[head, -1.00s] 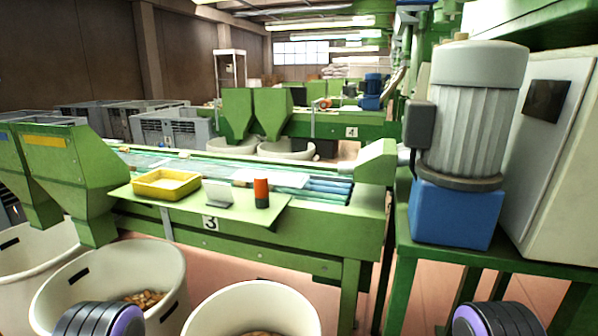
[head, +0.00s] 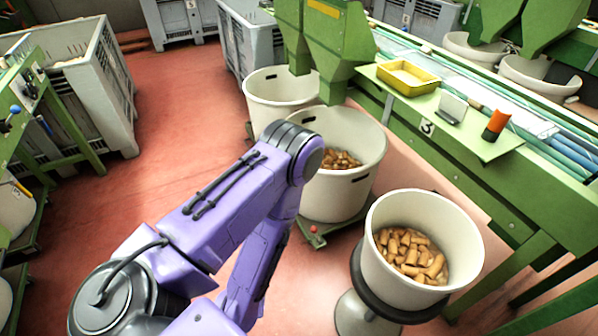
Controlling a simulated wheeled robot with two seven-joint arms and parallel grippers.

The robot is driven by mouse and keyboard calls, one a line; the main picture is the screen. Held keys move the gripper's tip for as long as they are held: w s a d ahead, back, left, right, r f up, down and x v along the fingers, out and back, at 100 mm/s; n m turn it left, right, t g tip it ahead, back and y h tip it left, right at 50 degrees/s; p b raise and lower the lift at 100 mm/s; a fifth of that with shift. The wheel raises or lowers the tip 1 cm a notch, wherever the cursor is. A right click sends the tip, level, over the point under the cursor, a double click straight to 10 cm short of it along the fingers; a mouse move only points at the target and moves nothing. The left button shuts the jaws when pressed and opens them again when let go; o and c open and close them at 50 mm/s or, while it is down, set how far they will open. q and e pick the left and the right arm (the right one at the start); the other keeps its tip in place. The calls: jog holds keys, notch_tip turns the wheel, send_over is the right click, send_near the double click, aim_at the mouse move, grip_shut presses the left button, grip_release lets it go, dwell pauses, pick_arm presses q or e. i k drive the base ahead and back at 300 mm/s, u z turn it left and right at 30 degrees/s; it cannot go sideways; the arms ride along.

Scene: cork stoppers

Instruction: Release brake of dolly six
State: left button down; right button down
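A low green dolly (head: 335,236) carries a white bin (head: 345,190) of cork stoppers in the middle of the head view. A small red knob (head: 313,229) sits at its near left corner. No dolly number is readable, so I cannot tell whether this is dolly six. My purple left arm reaches in from the lower left, and its bend hides part of the bin and dolly. Neither of my grippers is in view.
A nearer white bin (head: 395,285) of corks stands at lower right. Another white bin (head: 270,105) stands behind. The green conveyor bench (head: 470,185) marked 3 bounds the right. A grey crate (head: 110,90) stands at left. Red floor (head: 185,105) is open between.

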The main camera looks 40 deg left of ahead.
aim_at(313, 229)
jog(key=k, duration=0.3)
jog(key=u, duration=1.8)
jog(key=i, duration=1.75)
jog(key=z, duration=0.9)
jog(key=i, duration=0.7)
jog(key=z, duration=0.75)
